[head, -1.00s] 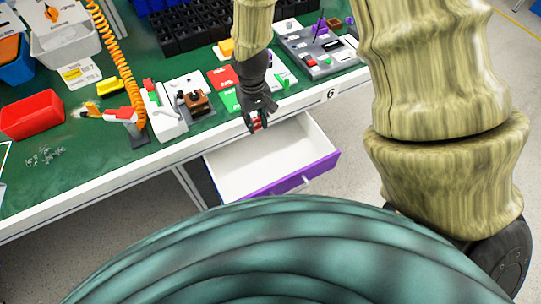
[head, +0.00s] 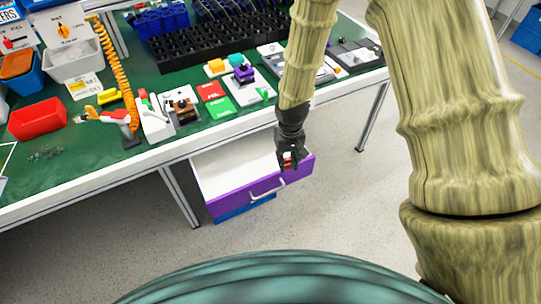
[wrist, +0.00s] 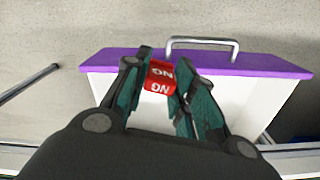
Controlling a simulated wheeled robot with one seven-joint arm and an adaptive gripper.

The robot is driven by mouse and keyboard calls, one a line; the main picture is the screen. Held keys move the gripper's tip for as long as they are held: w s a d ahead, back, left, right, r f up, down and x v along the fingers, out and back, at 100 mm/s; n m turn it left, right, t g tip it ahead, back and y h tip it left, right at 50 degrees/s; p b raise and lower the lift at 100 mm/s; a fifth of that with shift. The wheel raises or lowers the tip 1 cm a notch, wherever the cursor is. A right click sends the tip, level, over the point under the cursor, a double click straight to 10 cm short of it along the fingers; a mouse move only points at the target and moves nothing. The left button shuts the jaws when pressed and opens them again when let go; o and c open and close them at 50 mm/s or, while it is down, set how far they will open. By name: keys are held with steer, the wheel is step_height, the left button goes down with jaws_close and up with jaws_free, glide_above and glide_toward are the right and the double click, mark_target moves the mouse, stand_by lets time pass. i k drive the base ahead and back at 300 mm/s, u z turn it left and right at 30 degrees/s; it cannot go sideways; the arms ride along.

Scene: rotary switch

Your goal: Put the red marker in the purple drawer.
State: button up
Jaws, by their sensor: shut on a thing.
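The red marker (wrist: 160,77) is a small red block with white "NG" lettering. My gripper (wrist: 162,90) is shut on it, with one dark finger on each side. In the head view my gripper (head: 289,162) points down at the right part of the open purple drawer (head: 262,187). The drawer has a purple front, a silver handle and a white inside, which looks empty where it shows. In the wrist view the marker overlaps the inner edge of the purple front (wrist: 250,63). Its height above the drawer is hard to tell. My gripper hides part of the drawer.
The green-topped bench (head: 75,170) stands above the drawer. It carries a red bin (head: 37,119), black trays (head: 200,45), red and green cards (head: 211,91) and several small devices. A blue drawer front (head: 245,207) shows below the purple one. The floor in front is clear.

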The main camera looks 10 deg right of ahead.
mark_target(251, 171)
steer(key=z, duration=2.6)
steer(key=k, duration=1.65)
steer(key=u, duration=1.8)
steer(key=i, duration=1)
steer(key=u, duration=0.05)
